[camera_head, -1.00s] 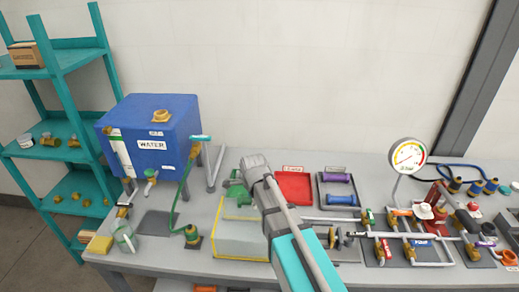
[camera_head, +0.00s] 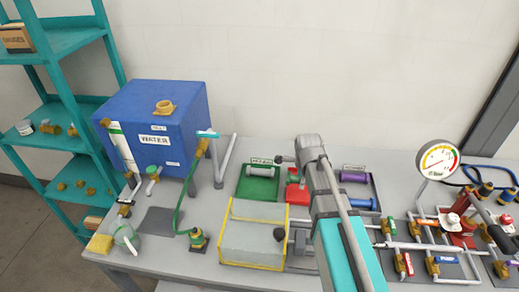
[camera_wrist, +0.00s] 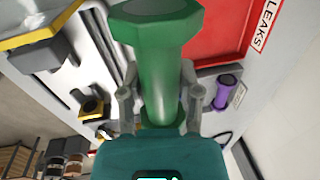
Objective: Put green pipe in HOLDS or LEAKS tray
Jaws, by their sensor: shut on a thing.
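The green pipe (camera_wrist: 158,75) stands large in the middle of the wrist view, with wide collars at its ends. My gripper (camera_wrist: 160,98) is shut on it, one finger on each side of the narrower barrel. The red LEAKS tray (camera_wrist: 218,30) shows behind the pipe at the upper right, its floor bare where visible. In the head view the red tray (camera_head: 293,197) is mostly hidden by my arm, and I cannot make out the held pipe there. The green tray (camera_head: 262,197) is left of my arm, with a pale grey pipe (camera_head: 262,171) in it.
A grey tray (camera_head: 374,183) with a purple pipe (camera_head: 352,177) and a blue pipe (camera_head: 359,204) is right of my arm. A clear yellow-rimmed box (camera_head: 252,266) stands in front. The blue water tank (camera_head: 150,125) is left, and a pipe rig with a gauge (camera_head: 437,159) is right.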

